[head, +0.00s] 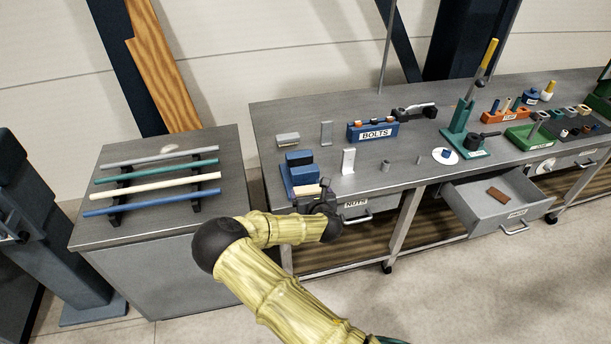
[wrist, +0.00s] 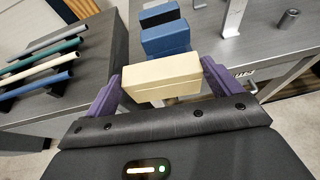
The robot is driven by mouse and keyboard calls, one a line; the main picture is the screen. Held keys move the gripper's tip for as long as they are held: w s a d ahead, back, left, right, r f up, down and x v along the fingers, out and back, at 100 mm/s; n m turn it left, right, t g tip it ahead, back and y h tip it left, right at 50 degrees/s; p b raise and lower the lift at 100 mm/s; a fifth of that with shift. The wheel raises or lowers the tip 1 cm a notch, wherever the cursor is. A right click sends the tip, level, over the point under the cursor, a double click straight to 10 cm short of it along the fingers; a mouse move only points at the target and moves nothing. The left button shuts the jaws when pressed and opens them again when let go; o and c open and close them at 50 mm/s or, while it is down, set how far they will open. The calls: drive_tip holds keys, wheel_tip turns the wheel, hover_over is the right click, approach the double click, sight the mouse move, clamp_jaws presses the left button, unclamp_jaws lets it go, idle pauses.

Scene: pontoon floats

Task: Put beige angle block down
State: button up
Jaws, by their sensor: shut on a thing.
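The beige angle block (wrist: 160,78) is between the two purple fingers of my gripper (wrist: 162,92) in the wrist view. My gripper is shut on it. In the head view the beige block (head: 307,190) shows as a small pale strip at the front left edge of the long workbench, partly hidden by my gripper (head: 318,198). In the wrist view it is close in front of a blue block (wrist: 166,38). I cannot tell whether the beige block touches the blue block or the bench top.
More dark and blue blocks (head: 299,158) stand behind it on the workbench (head: 345,200). A light metal bracket (head: 348,161) stands to the right, with a blue BOLTS bin (head: 375,134) beyond. A side table (head: 150,230) with several rods is left. A drawer (head: 495,208) is open.

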drive_tip(key=s+d+f+m+h+b, duration=0.2)
drive_tip(key=s+d+f+h+b, duration=0.1)
drive_tip(key=s+d+f, duration=1.2)
wheel_tip(320, 180, down, 4)
drive_tip(key=shift+s+d+r+t+b, duration=0.1)
drive_tip(key=shift+s+d+t+b, duration=0.4)
drive_tip(key=shift+s, duration=0.75)
drive_tip(key=shift+a, duration=0.2)
drive_tip(key=shift+s, duration=0.15)
